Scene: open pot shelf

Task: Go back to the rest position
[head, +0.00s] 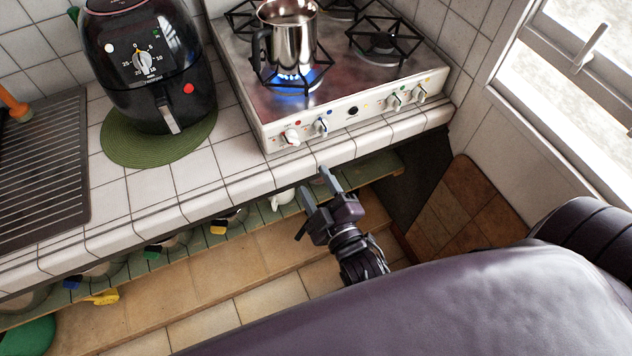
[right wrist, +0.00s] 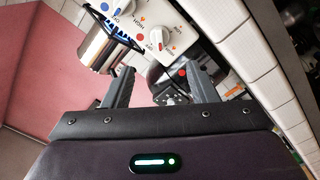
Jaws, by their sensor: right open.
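My right gripper (head: 316,188) is open and empty in the head view. It is in front of the tiled counter edge, below the stove's knobs. In the right wrist view its two fingers (right wrist: 163,88) stand apart with nothing between them. My left gripper does not show in the head view.
A steel pot (head: 289,35) sits over a lit blue flame on the stove (head: 370,98). A black air fryer (head: 150,70) stands on a green round mat (head: 112,140). Below the tiled counter (head: 160,190), a shelf holds several pots. A window (head: 575,80) is at the right.

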